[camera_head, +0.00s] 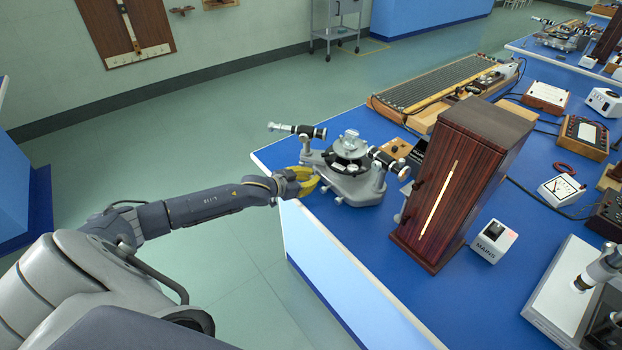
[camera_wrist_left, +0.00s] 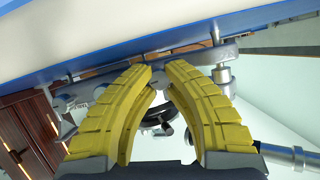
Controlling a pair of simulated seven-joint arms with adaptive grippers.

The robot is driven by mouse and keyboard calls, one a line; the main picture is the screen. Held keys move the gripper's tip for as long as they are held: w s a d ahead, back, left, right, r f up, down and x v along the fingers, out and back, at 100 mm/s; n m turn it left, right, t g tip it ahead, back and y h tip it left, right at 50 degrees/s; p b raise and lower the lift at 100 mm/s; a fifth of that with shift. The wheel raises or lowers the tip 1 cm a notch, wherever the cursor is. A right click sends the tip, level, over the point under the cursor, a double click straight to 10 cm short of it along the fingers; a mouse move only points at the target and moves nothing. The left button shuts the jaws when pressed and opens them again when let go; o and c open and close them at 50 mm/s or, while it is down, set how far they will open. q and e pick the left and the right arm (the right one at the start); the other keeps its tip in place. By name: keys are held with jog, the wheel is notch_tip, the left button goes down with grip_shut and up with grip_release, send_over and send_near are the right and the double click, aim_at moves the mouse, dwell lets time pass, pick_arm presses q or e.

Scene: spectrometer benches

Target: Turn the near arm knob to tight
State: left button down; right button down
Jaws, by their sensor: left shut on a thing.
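The spectrometer (camera_head: 352,170), a grey instrument with a round table and black-and-silver tubes, stands at the left corner of the blue bench. My left gripper (camera_head: 304,181), with yellow fingers, reaches its left side. In the left wrist view, my left gripper (camera_wrist_left: 158,72) has its fingertips closed on a small grey knob (camera_wrist_left: 158,80) under the spectrometer's arm (camera_wrist_left: 195,58). The fingers cover most of the knob, so its turn position cannot be told. My right gripper is not in view.
A tall dark wooden box (camera_head: 465,180) with a bright slit stands right of the spectrometer. A white MAINS box (camera_head: 493,240) sits beside it. A long ribbed grating-like board (camera_head: 440,88) lies behind. The blue bench top (camera_head: 345,228) is clear in front of the spectrometer.

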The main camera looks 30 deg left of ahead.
pick_arm(q)
jog(key=shift+w+r+m+y, duration=0.15)
jog(key=shift+r+m+y, duration=0.15)
jog(key=shift+m, duration=0.2)
jog(key=c, duration=1.5)
grip_release()
jog(key=shift+f, duration=0.1)
jog(key=shift+c, duration=0.2)
jog(key=shift+s, duration=0.6)
jog(key=v, duration=1.1)
